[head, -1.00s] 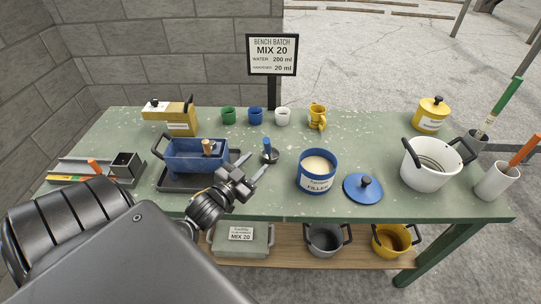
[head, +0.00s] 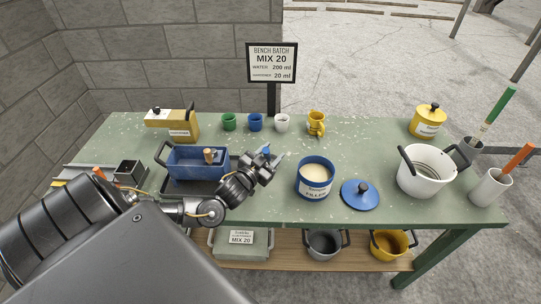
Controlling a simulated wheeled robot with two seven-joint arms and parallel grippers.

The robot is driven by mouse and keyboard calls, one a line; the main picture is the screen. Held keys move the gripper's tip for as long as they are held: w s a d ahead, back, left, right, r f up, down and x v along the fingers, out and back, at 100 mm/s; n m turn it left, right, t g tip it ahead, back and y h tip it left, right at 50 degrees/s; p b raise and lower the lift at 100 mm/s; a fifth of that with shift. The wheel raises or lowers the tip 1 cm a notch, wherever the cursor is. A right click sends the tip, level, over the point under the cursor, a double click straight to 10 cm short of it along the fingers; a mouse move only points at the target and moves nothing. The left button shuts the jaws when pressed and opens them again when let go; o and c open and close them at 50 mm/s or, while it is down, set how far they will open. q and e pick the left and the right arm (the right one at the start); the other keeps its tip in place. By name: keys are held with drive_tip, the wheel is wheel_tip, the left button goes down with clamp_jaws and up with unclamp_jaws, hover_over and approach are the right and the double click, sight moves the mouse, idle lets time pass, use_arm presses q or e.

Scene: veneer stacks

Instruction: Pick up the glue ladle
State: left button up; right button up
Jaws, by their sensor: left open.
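No label shows which object is the glue ladle. A small blue upright handle (head: 266,148) shows at the fingertips of my left gripper (head: 272,158); its dark base is now hidden behind the gripper. My left gripper is open, with the blue handle at or just behind its jaws; I cannot tell whether they touch. A wooden-topped tool (head: 210,155) stands in the blue rectangular tub (head: 184,169), left of the gripper. My right gripper is out of view.
A filler pot (head: 314,180) and a blue lid (head: 361,197) sit right of the gripper. A white two-handled bucket (head: 424,176) is farther right. Several small cups, including a white one (head: 282,123), line the back.

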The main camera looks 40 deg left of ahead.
use_arm(q)
clamp_jaws()
drive_tip(key=shift+r, duration=0.1)
idle(0.3)
